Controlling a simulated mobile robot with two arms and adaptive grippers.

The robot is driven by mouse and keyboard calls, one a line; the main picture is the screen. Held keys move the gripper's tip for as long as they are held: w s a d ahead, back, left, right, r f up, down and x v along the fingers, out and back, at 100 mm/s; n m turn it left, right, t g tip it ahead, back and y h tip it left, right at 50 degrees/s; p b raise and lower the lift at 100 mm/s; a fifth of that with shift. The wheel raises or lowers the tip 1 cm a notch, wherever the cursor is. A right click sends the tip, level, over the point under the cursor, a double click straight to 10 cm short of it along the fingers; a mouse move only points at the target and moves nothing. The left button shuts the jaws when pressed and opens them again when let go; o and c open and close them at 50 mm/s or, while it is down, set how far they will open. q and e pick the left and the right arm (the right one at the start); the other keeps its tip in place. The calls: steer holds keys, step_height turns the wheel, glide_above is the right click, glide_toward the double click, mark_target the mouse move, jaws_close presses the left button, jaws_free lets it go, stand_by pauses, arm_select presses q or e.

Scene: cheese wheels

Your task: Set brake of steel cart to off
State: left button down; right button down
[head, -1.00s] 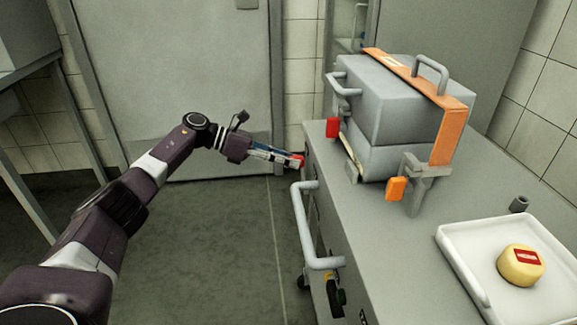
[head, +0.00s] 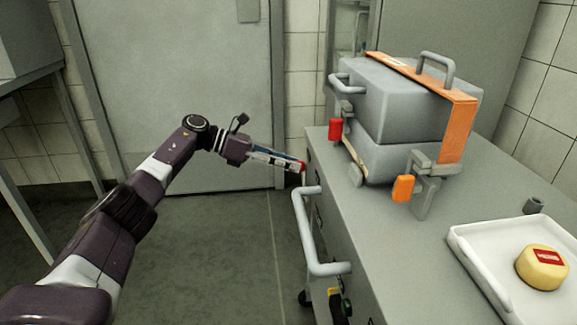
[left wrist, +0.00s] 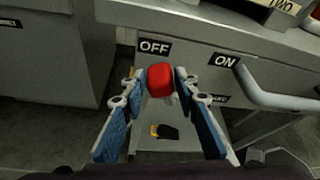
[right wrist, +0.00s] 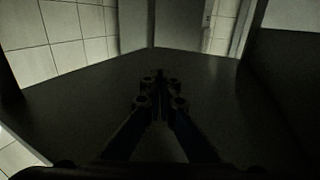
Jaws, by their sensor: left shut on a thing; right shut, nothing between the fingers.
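The steel cart (head: 400,255) stands at the right in the head view, with a white push handle (head: 318,262) on its end. In the left wrist view its end panel carries an OFF label (left wrist: 155,47) and, to the right, an ON label (left wrist: 223,61). A red brake knob (left wrist: 161,80) is just below the OFF label. My left gripper (left wrist: 161,88) is shut on this knob, one finger on each side. In the head view the left gripper (head: 301,166) is at the cart's end, and the knob is mostly hidden. My right gripper (right wrist: 160,82) is shut and empty in its dark wrist view.
On the cart stand a grey press box (head: 400,105) with an orange strap (head: 458,130), red and orange clamp handles, and a white tray (head: 480,262) with a cheese wheel (head: 542,267). A grey door (head: 170,90) is behind. The floor left of the cart is clear.

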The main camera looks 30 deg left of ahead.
arm_select(q)
steer(key=shift+a+f, duration=0.15)
steer(key=shift+f, duration=0.25)
arm_select(e)
steer(key=shift+r, duration=0.5)
arm_select(q)
steer(key=c, duration=1.9)
jaws_free()
steer(key=o, duration=0.3)
steer(key=shift+w+f, duration=0.15)
steer(key=shift+w, duration=0.05)
steer(key=v, duration=1.2)
steer(key=shift+r, duration=0.2)
arm_select(e)
steer(key=shift+w+a+f, duration=0.1)
steer(key=shift+w, duration=0.05)
